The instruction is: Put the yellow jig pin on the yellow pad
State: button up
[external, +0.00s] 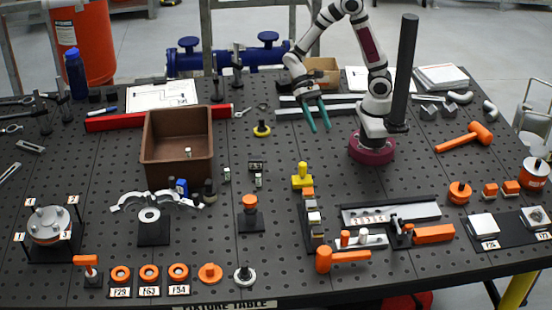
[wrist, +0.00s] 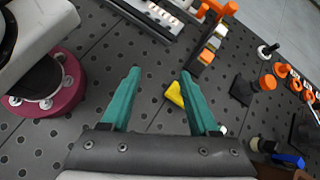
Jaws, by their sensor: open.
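A yellow upright piece with a wider yellow base (external: 302,178) stands near the middle of the table, just behind a dark strip of blocks. I cannot tell whether it is the jig pin alone or the pin on a yellow pad. In the wrist view a yellow piece (wrist: 175,95) shows beside the right finger, which partly hides it. A low yellow disc with a dark top (external: 262,130) lies farther back, left of my gripper. My gripper (external: 320,130) is open and empty, its teal fingers (wrist: 160,73) pointing down behind the upright yellow piece.
A brown bin (external: 178,172) stands to the left. A dark strip with blocks (external: 312,220) and an orange-handled hammer (external: 345,257) lie in front. A tall dark post (external: 404,75) rises beside my base. Bare perforated table lies between my gripper and the upright yellow piece.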

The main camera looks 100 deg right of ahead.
jog(key=s+d+r+n+t+h, duration=0.1)
jog(key=s+d+r+n+h, duration=0.1)
jog(key=s+n+h, duration=0.1)
jog(key=s+d+r+n+t+h, duration=0.2)
jog(key=s+d+h, duration=0.1)
jog(key=s, duration=0.3)
jog(key=shift+r+n+h, duration=0.3)
jog(key=shift+n+h, duration=0.1)
jog(key=shift+h, duration=0.2)
